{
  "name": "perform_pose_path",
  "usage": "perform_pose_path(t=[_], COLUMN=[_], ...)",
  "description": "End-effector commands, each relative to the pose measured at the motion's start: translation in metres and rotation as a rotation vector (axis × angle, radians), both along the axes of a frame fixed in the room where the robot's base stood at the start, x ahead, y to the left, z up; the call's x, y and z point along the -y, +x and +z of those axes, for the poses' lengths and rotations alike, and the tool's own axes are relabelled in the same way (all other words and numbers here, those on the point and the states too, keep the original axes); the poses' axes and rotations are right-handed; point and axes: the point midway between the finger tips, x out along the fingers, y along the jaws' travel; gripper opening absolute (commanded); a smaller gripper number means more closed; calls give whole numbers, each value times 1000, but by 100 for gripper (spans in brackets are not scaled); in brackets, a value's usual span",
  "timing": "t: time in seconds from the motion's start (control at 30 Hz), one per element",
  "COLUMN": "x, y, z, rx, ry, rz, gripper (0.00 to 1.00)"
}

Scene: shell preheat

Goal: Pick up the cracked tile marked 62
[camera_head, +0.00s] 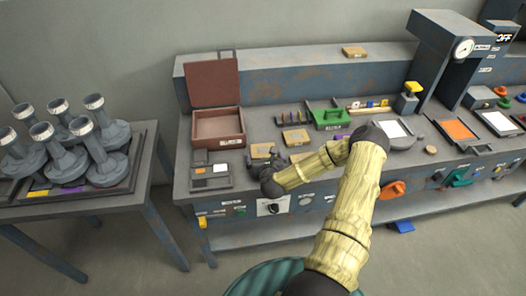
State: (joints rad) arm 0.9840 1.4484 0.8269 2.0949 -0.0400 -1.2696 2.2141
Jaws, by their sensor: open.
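Several tan tile-like blocks are in view: one (296,139) on the bench, one (263,150) near my gripper, one (301,157) beside my arm, and one (355,52) on the raised back ledge. Their marks are too small to read, so I cannot tell which is 62 or see a crack. My gripper (275,161) is dark, small and partly hidden by my wrist. It is open at the bench's front, close to the block near it; I cannot tell whether they touch.
An open brown box (218,141) and a grey tray (210,182) lie left of my gripper. A green holder (328,116) stands behind my arm. A press (440,60) with a gauge rises at right. A side table (140,180) with several grey funnel-like parts stands at left.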

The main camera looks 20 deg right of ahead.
Motion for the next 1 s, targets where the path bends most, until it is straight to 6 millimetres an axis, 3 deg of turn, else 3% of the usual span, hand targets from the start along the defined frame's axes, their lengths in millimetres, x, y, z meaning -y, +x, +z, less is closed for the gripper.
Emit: perform_pose_path(t=[0.53, 0.57, 0.77, 1.0], x=[-1, -1, -1, -1], y=[2, 2, 2, 3], z=[-1, -1, -1, 1], rx=[0, 0, 0, 2], ry=[0, 0, 0, 0], rz=[2, 2, 2, 2], gripper=[100, 98, 60, 60])
